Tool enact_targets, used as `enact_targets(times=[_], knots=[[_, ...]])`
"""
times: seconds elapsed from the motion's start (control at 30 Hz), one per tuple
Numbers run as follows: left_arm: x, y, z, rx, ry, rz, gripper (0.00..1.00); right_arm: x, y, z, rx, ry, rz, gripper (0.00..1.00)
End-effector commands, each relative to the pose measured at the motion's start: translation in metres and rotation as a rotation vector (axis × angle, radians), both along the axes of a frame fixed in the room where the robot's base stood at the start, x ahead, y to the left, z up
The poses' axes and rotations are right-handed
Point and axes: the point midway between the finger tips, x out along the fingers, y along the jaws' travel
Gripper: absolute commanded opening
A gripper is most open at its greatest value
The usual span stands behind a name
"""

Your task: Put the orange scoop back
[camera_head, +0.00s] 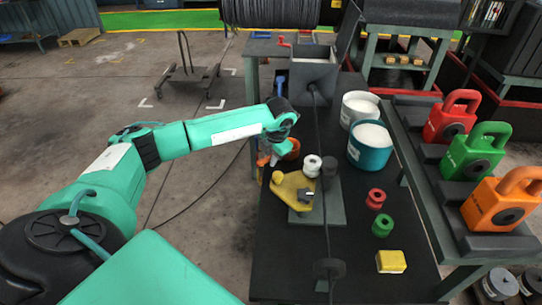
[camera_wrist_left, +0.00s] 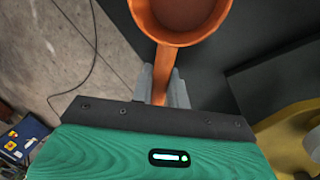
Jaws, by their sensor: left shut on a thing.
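The orange scoop (camera_head: 291,148) is in my left gripper (camera_head: 275,157), near the left edge of the dark table (camera_head: 275,270). In the left wrist view the scoop's round, empty-looking cup (camera_wrist_left: 180,14) is at the top. Its handle (camera_wrist_left: 160,75) runs down between the grey fingers (camera_wrist_left: 161,90), which are shut on it. In the head view the wrist partly hides the scoop. My right gripper is not in view.
A white tub (camera_head: 347,116) and a teal tub (camera_head: 357,155), both with white contents, stand right of the scoop. A yellow part (camera_head: 283,188) on a grey plate is just in front. Red (camera_head: 376,198) and green (camera_head: 382,226) spools and a yellow block (camera_head: 391,262) lie nearer.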

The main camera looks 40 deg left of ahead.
Motion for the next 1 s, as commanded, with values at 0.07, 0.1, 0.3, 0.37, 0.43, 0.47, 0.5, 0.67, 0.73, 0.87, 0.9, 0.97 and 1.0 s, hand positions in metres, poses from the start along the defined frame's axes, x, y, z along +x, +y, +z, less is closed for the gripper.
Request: enact_targets(times=[0.07, 0.1, 0.3, 0.37, 0.43, 0.47, 0.5, 0.67, 0.73, 0.87, 0.9, 0.97, 1.0], knots=[[0.0, 0.0, 0.0, 0.0, 0.0, 0.0, 0.0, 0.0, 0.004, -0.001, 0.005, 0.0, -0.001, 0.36], [0.0, 0.0, -0.002, 0.0, 0.0, 0.0, 0.0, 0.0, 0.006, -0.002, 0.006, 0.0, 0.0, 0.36], [0.0, 0.0, -0.003, 0.0, 0.0, 0.0, 0.38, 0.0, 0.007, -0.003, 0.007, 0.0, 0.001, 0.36], [0.0, 0.0, -0.003, 0.0, 0.001, 0.0, 0.38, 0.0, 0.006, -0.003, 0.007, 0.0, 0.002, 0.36], [0.0, 0.0, -0.003, 0.0, 0.001, 0.001, 0.38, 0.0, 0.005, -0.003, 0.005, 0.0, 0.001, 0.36], [0.0, 0.0, -0.003, 0.0, 0.001, 0.001, 0.38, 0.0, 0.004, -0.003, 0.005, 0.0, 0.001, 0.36], [0.0, 0.0, -0.003, 0.0, 0.001, 0.001, 0.38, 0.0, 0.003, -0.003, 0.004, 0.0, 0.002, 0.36], [0.0, 0.0, 0.001, 0.0, 0.0, 0.001, 0.38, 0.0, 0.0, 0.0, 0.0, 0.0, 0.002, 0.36], [0.0, -0.001, 0.004, -0.001, -0.002, 0.001, 0.38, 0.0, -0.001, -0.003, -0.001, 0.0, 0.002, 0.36], [0.0, -0.005, 0.026, 0.0, -0.004, -0.001, 0.38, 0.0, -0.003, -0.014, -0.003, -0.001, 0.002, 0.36], [0.0, -0.007, 0.034, 0.0, -0.005, -0.001, 0.38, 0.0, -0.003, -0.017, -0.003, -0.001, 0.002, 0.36], [-0.001, -0.009, 0.048, 0.0, -0.005, -0.001, 0.38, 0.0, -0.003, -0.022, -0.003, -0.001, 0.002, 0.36], [-0.001, -0.011, 0.057, 0.0, -0.005, -0.001, 0.38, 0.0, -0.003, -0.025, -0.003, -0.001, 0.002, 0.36]])
